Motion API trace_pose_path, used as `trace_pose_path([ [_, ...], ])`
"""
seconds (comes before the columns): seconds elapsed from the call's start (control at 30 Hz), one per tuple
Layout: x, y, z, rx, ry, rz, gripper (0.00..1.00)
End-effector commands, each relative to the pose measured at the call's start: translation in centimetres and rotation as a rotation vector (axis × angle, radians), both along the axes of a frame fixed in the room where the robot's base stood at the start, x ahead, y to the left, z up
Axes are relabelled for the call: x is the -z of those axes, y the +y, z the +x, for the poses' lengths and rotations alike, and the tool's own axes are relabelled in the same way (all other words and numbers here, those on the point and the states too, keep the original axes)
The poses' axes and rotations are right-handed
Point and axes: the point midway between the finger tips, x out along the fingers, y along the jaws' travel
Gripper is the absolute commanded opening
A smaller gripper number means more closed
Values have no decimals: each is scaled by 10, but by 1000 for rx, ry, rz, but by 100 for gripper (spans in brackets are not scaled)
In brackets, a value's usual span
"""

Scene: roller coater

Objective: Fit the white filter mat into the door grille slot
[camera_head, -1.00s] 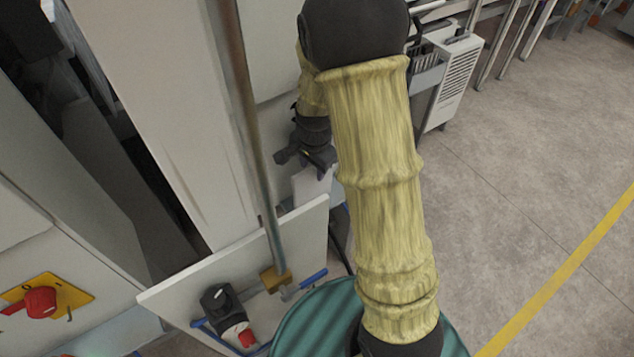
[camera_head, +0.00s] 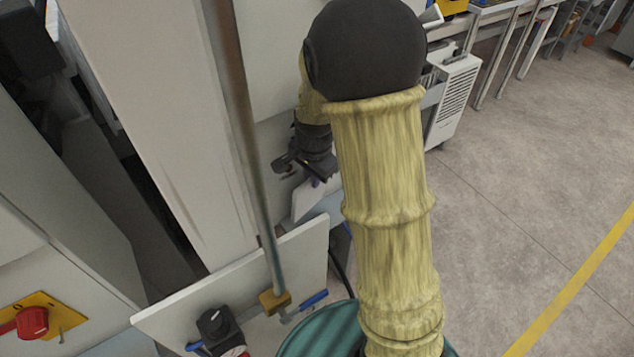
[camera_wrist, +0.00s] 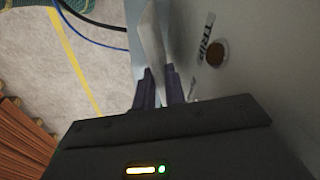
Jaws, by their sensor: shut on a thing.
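My gripper (camera_head: 316,176) is shut on the white filter mat (camera_head: 308,200), which hangs below it, tilted, beside the pale cabinet face. My arm's sleeve covers the mat's right side in the head view. In the wrist view my gripper's two dark fingers (camera_wrist: 159,90) close on the mat (camera_wrist: 151,38), seen as a narrow, nearly edge-on white strip. It runs up the picture alongside a grey panel (camera_wrist: 250,60). I cannot make out the door grille slot in either view.
A rusty vertical rod (camera_head: 243,130) stands left of my gripper. A white board (camera_head: 290,262) with a black switch (camera_head: 213,325) sits below. The panel carries a TRIP label (camera_wrist: 206,40) and a brown round part (camera_wrist: 215,53). Open floor (camera_head: 520,200) lies right.

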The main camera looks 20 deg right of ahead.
Motion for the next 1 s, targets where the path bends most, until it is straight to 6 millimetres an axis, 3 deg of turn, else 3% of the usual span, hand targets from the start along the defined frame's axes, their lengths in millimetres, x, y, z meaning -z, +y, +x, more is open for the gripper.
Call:
trace_pose_path([
  [0.03,-6,1,2,-1,-9,1,0],
  [0.37,0,-60,-11,7,-6,0,0],
  [0.7,0,-145,-30,7,-4,-1,0],
  [0.83,-2,-165,-34,5,-3,0,0],
  [1.0,-3,-176,-37,1,-2,0,0],
])
